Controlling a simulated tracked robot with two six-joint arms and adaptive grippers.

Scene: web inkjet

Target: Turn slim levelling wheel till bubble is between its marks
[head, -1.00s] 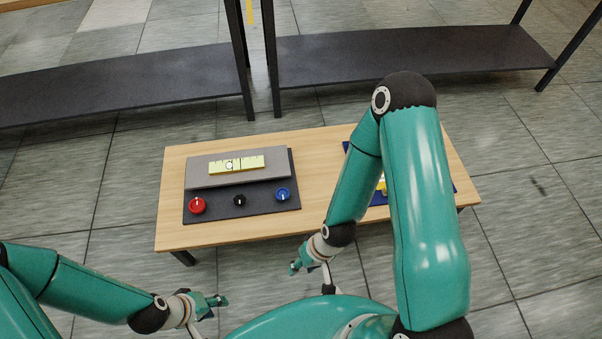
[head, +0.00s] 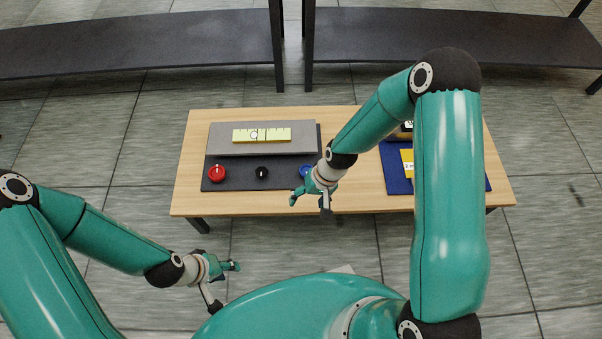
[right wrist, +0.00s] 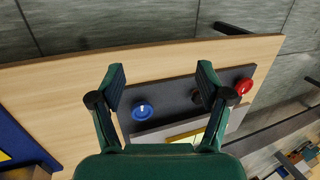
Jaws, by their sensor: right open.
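A dark base (head: 232,184) on the table holds a red wheel (head: 216,173), a black wheel (head: 262,172) and a blue wheel (head: 305,171). The black one looks smallest. Behind them a grey plate (head: 222,138) carries a yellow level (head: 280,134); its bubble (head: 254,134) sits left of the middle. My right gripper (head: 309,204) is open and empty, in front of the blue wheel and partly covering it. In the right wrist view, blue (right wrist: 141,110) lies between my fingers (right wrist: 160,68), red (right wrist: 243,86) beyond one finger; black is mostly hidden. My left gripper (head: 226,286) is open and empty, short of the table.
The wooden table (head: 350,200) has bare wood in front of the base. A blue mat (head: 400,182) with a yellow item (head: 407,160) lies at right, partly behind my right arm. Dark shelves (head: 150,40) stand beyond the table.

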